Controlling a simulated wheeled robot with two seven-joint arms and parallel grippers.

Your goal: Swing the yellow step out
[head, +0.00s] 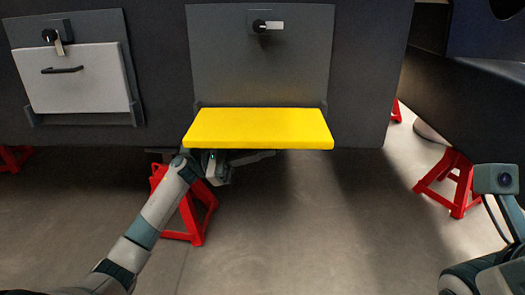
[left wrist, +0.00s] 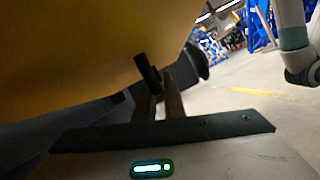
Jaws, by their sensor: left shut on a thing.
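The yellow step (head: 260,128) stands out flat and roughly level from the foot of a grey recessed panel in the head view. Its yellow underside (left wrist: 100,50) fills the upper left of the left wrist view. My left gripper (head: 232,163) is below the step's front left part, partly hidden by it. In the left wrist view its fingers (left wrist: 160,90) are shut at a dark handle bar (left wrist: 147,70) against the underside. A latch with a light lever (head: 267,26) sits on the panel above the step. My right arm shows at the right edge; its fingers are not visible.
A white panel with a black handle (head: 80,78) and its own latch is at the left of the dark chassis (head: 365,75). Red stands (head: 190,215) are under the chassis, one close to my left forearm. Another red stand (head: 450,183) is at right. The floor between them is clear.

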